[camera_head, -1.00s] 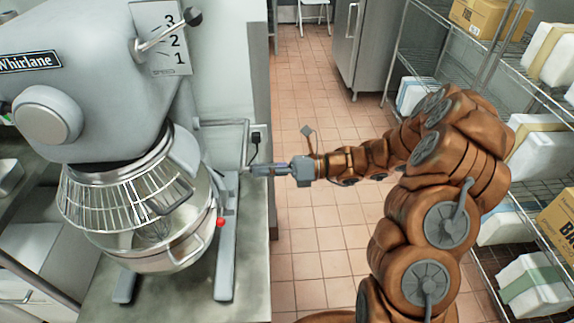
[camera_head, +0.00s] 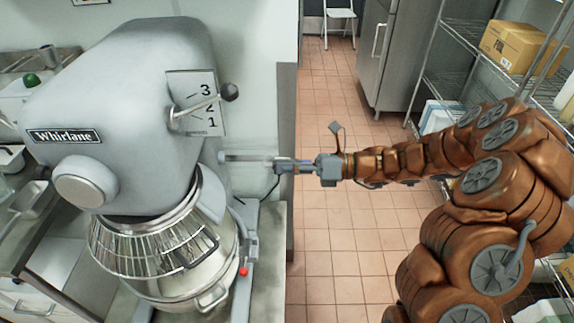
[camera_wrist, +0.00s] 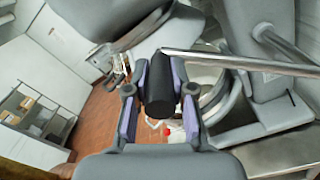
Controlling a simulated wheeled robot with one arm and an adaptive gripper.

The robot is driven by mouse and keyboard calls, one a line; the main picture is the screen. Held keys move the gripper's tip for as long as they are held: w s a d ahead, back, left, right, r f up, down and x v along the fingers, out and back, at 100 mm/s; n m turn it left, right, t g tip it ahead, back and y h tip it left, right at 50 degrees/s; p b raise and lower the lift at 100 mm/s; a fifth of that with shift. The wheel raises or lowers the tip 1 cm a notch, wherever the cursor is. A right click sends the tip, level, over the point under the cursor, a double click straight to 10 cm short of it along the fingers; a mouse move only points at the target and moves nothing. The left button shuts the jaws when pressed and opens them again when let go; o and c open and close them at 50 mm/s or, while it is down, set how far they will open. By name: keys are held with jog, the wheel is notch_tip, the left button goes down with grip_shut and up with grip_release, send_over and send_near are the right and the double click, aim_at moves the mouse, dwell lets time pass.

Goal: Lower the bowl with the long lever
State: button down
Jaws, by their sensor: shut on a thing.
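The mixer's long lever (camera_head: 240,158) is a thin metal rod sticking out to the right of the mixer body. In the wrist view the rod (camera_wrist: 245,62) runs in from the right to a black grip (camera_wrist: 160,92). My gripper (camera_head: 284,166) is shut around this black grip; its purple-edged fingers (camera_wrist: 157,95) lie on both sides of it. The steel bowl (camera_head: 220,265) sits under the mixer head (camera_head: 120,110), behind a wire guard (camera_head: 150,252). Part of the bowl is hidden by the guard.
A shorter speed lever with a dark knob (camera_head: 229,91) stands above, beside a numbered plate (camera_head: 208,125). A red knob (camera_head: 243,271) is near the bowl. Wire shelves with boxes (camera_head: 520,48) stand at the right. The tiled floor (camera_head: 330,240) between is clear.

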jog(key=shift+w+r, duration=0.2)
jog(key=shift+r, duration=0.3)
jog(key=c, duration=1)
grip_release()
jog(key=shift+f, duration=0.15)
jog(key=shift+s, duration=0.1)
jog(key=shift+d+f, duration=0.1)
jog(key=shift+d, duration=0.45)
jog(key=d, duration=0.7)
jog(key=s+d, duration=0.1)
jog(key=d, duration=0.3)
jog(key=shift+a, duration=0.1)
